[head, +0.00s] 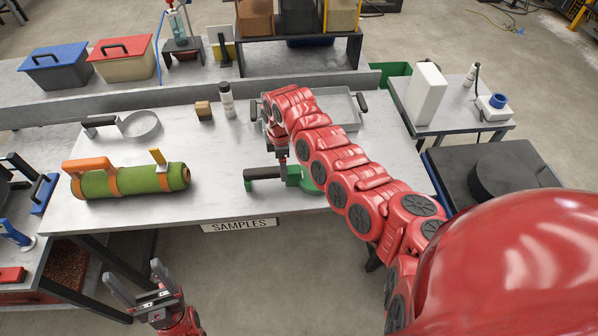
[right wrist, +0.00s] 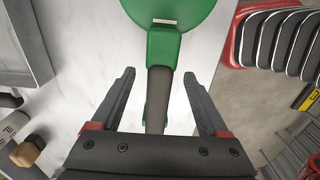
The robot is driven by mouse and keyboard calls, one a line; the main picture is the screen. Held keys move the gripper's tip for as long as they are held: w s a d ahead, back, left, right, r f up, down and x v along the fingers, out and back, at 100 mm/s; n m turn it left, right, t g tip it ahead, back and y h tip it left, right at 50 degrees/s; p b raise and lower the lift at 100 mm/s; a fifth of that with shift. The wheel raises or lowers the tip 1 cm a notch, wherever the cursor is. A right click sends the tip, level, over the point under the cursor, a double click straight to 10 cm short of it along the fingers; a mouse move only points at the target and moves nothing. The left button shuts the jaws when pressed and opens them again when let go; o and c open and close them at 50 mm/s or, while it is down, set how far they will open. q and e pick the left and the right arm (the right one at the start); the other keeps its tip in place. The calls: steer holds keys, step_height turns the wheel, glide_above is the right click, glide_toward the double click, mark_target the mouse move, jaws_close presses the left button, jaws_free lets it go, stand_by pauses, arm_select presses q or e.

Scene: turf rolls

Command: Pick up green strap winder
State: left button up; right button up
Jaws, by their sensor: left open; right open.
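The green strap winder (head: 292,176) lies near the front edge of the table, with a dark handle pointing left. My right arm hides part of its round body. In the right wrist view its green disc (right wrist: 172,10) is at the top and its dark handle (right wrist: 157,95) runs down between the open fingers of my right gripper (right wrist: 158,78). The fingers stand apart from the handle on both sides; I cannot tell the exact height gap. My left gripper (head: 134,279) is open and empty, in front of the table and below its edge.
A green turf roll (head: 135,181) with orange straps lies at left on the table (head: 220,205). The table's middle left is clear.

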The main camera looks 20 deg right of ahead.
steer(key=shift+f, duration=1.25)
jaws_close()
steer(key=shift+r, duration=0.1)
